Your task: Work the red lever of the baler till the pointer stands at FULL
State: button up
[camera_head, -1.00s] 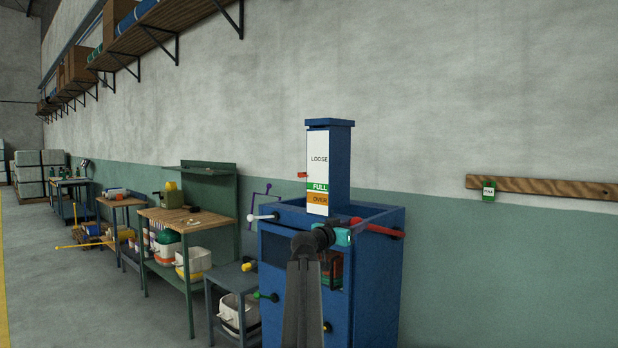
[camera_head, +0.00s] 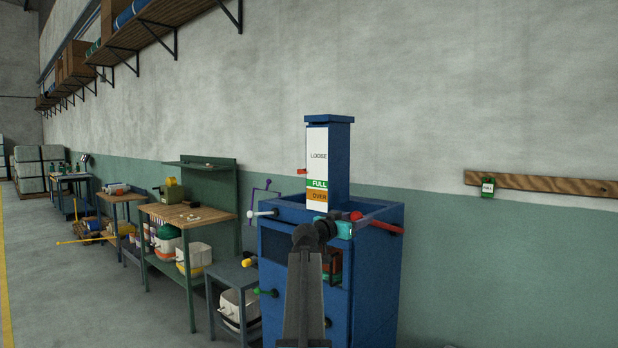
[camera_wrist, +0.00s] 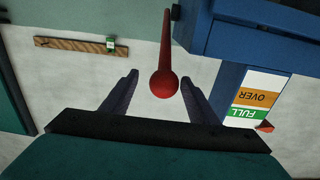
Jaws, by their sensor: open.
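The blue baler (camera_head: 375,290) stands ahead, with a scale column marked LOOSE, FULL and OVER (camera_head: 317,170). Its red pointer (camera_head: 301,171) is at the left edge of the scale, just above the green FULL band. The wrist view, upside down, shows the pointer (camera_wrist: 265,126) at the LOOSE-side edge of FULL. The red lever (camera_head: 382,228) crosses the baler's top right. Its ball end (camera_wrist: 164,84) lies between the fingers of my open gripper (camera_wrist: 159,79), with gaps visible on both sides. In the head view my gripper (camera_head: 343,230) is partly hidden by my arm.
Green and yellow knobs (camera_head: 270,293) and a white-tipped handle (camera_head: 262,214) project from the baler's left side. Workbenches (camera_head: 185,216) with bins stand to the left. A wooden rail (camera_head: 545,186) with a green FULL tag (camera_head: 487,187) is on the right wall.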

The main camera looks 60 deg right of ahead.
jog(key=shift+a, duration=0.1)
jog(key=shift+b+v, duration=0.85)
jog(key=shift+v, duration=1.6)
jog(key=shift+w, duration=0.1)
jog(key=o, duration=0.6)
jog(key=shift+c, duration=0.2)
jog(key=v, duration=1.3)
jog(key=shift+a, duration=0.35)
jog(key=shift+w, duration=0.1)
